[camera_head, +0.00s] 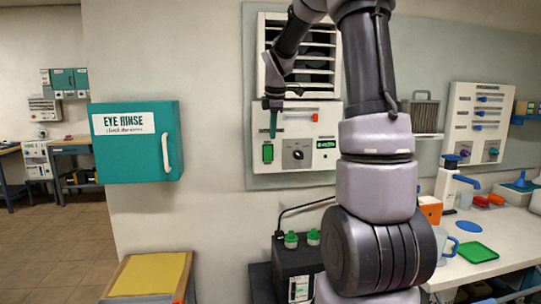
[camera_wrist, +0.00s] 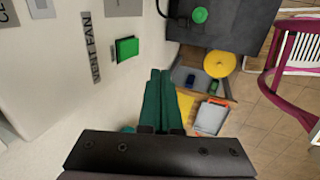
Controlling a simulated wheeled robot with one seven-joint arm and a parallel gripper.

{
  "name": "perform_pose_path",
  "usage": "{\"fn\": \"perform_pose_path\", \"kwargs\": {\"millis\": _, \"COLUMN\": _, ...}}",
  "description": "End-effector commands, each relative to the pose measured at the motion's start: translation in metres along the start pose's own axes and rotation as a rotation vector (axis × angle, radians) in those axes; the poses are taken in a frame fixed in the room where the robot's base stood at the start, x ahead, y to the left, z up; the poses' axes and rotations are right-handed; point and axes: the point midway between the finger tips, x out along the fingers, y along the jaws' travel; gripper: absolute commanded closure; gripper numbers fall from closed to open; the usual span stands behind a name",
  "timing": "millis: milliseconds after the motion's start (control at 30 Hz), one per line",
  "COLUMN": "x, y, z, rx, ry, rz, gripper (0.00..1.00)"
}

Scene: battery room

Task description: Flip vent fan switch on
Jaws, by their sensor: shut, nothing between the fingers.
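The vent fan panel (camera_head: 285,125) is a pale control plate on the wall below a louvred vent. A green switch (camera_head: 267,153) sits at its lower left. In the wrist view the green switch (camera_wrist: 126,48) stands out from the plate beside a label (camera_wrist: 91,47) reading VENT FAN. I cannot tell its on or off position. My gripper (camera_head: 273,136) hangs in front of the panel, its green fingertips just above the switch in the head view. In the wrist view my gripper (camera_wrist: 160,73) is shut and empty, with a visible gap between fingertips and switch.
The panel also holds a black dial (camera_head: 298,153), an orange-red knob (camera_head: 314,117) and a green display (camera_head: 326,144). A teal eye rinse box (camera_head: 137,158) hangs to the left. A dark battery unit (camera_head: 297,262) stands below. A cluttered bench (camera_head: 505,240) is at right.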

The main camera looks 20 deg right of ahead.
Motion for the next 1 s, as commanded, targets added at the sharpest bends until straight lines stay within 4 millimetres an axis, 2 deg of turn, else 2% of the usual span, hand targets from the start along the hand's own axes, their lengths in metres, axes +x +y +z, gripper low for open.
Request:
{"fn": "perform_pose_path", "kwargs": {"millis": 367, "x": 0.005, "y": -0.001, "z": 0.000, "rx": 0.001, "ry": 0.000, "rz": -0.002, "gripper": 1.00}}
{"fn": "perform_pose_path", "kwargs": {"millis": 533, "x": 0.029, "y": -0.001, "z": 0.000, "rx": 0.001, "ry": 0.000, "rz": -0.004, "gripper": 1.00}}
{"fn": "perform_pose_path", "kwargs": {"millis": 867, "x": 0.099, "y": -0.002, "z": 0.000, "rx": 0.001, "ry": 0.000, "rz": -0.005, "gripper": 1.00}}
{"fn": "perform_pose_path", "kwargs": {"millis": 1000, "x": 0.110, "y": 0.018, "z": 0.000, "rx": 0.002, "ry": 0.001, "rz": 0.000, "gripper": 1.00}}
